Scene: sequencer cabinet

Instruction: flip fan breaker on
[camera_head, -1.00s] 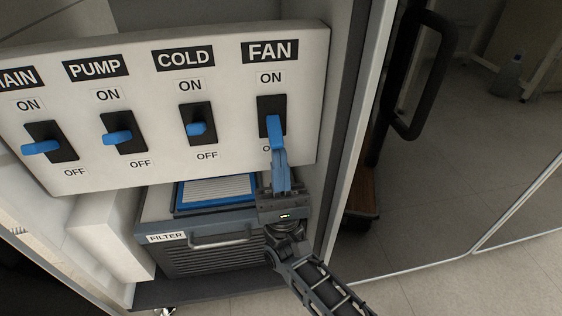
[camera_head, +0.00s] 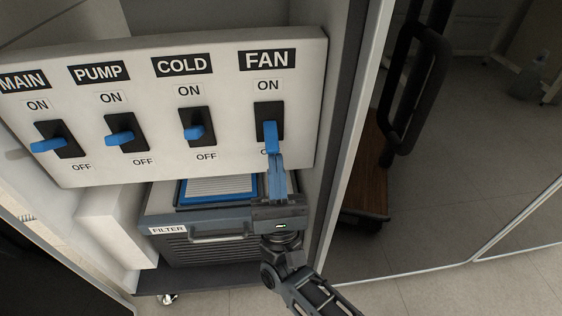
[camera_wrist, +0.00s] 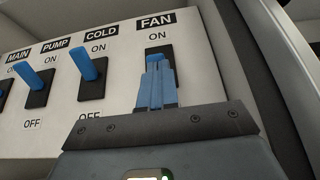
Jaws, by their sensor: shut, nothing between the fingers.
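The FAN breaker (camera_head: 268,108) is a black plate with a blue lever (camera_head: 271,132) at the right end of the white panel. ON is printed above it; the OFF label below is mostly hidden. The lever sticks out and slopes down in the head view. My gripper (camera_head: 274,157) is shut and empty, its blue fingertips right at the lever's lower end; I cannot tell if they touch. In the wrist view, my blue fingers (camera_wrist: 158,82) cover most of the FAN lever, and the black plate (camera_wrist: 153,51) shows behind.
The COLD (camera_head: 194,132), PUMP (camera_head: 121,138) and MAIN (camera_head: 48,145) levers stand in a row to the left. A filter box (camera_head: 205,250) sits below the panel.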

